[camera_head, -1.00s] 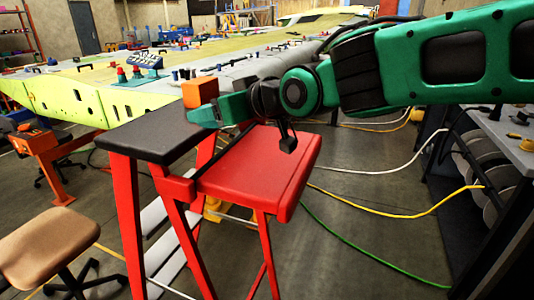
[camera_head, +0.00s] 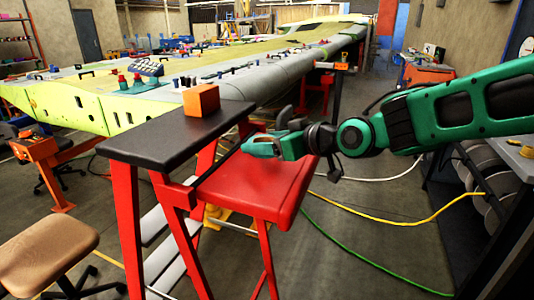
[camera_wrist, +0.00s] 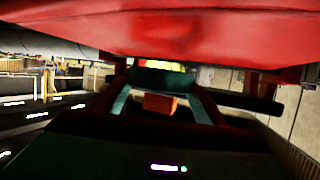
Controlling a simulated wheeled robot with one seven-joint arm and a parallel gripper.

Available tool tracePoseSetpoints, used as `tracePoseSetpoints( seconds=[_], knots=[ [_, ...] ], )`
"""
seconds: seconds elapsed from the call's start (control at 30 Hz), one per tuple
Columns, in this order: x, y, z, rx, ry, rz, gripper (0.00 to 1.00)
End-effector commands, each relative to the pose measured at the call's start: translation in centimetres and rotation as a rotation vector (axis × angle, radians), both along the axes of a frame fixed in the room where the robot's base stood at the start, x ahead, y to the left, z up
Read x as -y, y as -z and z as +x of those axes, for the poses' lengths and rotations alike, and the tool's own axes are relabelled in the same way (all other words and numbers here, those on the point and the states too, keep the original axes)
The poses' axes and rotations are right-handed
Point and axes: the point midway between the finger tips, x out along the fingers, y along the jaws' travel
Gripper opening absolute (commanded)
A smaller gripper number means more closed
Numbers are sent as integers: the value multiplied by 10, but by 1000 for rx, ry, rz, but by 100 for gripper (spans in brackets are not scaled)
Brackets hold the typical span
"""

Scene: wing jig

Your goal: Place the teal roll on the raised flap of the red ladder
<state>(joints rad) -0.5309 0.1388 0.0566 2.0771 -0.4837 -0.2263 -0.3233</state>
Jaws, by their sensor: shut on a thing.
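The red ladder has a black top (camera_head: 165,140) and a raised red flap (camera_head: 255,190) standing out level to its right. My gripper (camera_head: 262,146) reaches in from the right, over the far part of the flap near the black top. The gripper is shut on the dark teal roll (camera_wrist: 165,79), which lies across between its fingers in the wrist view. In the head view I cannot separate the roll clearly from the green gripper. The red surface (camera_wrist: 170,30) fills the top of the wrist view. I cannot tell whether the roll touches the flap.
An orange block (camera_head: 201,100) stands on the black top, close to my gripper, and shows in the wrist view (camera_wrist: 160,103). The long wing (camera_head: 130,95) lies behind. A brown stool (camera_head: 48,245) is at front left. The near flap is bare.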

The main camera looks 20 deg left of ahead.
Motion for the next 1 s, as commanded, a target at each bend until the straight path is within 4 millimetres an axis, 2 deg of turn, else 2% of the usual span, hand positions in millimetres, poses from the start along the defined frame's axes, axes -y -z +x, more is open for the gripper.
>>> tracePoseSetpoints(
  seconds=[0.1,0.17,0.53,0.57,0.6,1.0],
  knots=[
    [0,20,0,-5,0,-2,42],
    [0,25,-1,-3,0,-2,42],
    [-1,30,-1,-2,-1,0,42],
    [-1,30,-1,-2,-1,0,72],
    [-1,30,-1,-1,-2,-1,81],
    [1,26,-2,0,-1,0,83]
  ],
)
